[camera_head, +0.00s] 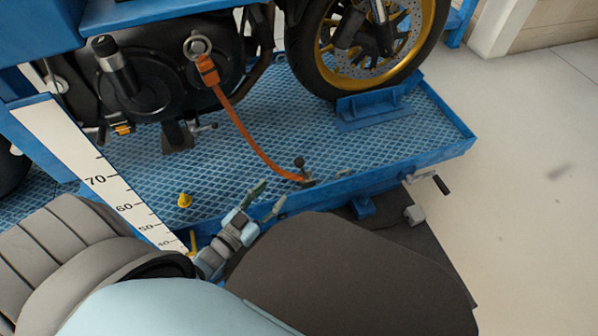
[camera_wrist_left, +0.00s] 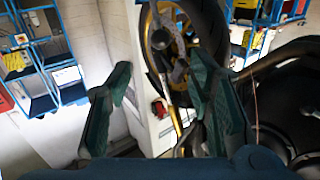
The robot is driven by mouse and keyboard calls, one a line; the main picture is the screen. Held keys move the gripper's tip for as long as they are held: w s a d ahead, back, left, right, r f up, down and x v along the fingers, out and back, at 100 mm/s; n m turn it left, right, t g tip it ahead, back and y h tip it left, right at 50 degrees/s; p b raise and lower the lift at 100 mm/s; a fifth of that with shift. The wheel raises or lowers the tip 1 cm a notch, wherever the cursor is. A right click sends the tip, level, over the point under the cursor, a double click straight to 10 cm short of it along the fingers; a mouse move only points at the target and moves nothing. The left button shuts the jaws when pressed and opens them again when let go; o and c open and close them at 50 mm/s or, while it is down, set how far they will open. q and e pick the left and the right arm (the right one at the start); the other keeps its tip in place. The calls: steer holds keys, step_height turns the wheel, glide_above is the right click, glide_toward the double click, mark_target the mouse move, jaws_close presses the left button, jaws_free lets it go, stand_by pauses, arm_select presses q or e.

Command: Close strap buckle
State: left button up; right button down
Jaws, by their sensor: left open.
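An orange strap (camera_head: 235,121) runs from a ring and hook (camera_head: 199,50) on the motorcycle down to a small dark buckle (camera_head: 303,173) with an upright lever at the edge of the blue platform. The lever stands up from the buckle; whether it is latched is too small to tell. My left gripper (camera_head: 267,198) is open and empty, to the lower left of the buckle and apart from it. Its two green fingers stand apart in the left wrist view (camera_wrist_left: 161,72), where I cannot make out the buckle. My right gripper is not in view.
The motorcycle's front wheel (camera_head: 326,78) stands on the platform (camera_head: 390,157) by a blue chock (camera_head: 374,107). A yellow knob (camera_head: 184,201) sits left of my gripper. A black-handled crank (camera_head: 427,180) sticks out in front. Floor (camera_head: 530,190) at right is clear.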

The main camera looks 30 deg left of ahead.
mark_target(296, 166)
arm_select(q)
steer(key=w, duration=0.2)
steer(key=w+b, duration=0.1)
steer(key=w, duration=0.2)
steer(key=w+d+b, duration=0.1)
steer(key=w, duration=0.1)
steer(key=shift+w, duration=0.25)
steer(key=w, duration=0.2)
steer(key=w+b, duration=0.1)
steer(key=w, duration=0.1)
steer(key=w+b, duration=0.1)
steer(key=shift+w+d+r, duration=0.1)
steer(key=shift+w+d, duration=0.2)
steer(key=shift+w, duration=0.35)
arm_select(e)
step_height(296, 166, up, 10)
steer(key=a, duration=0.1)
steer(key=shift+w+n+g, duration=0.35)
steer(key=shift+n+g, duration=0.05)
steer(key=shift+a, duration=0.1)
arm_select(q)
jaws_close()
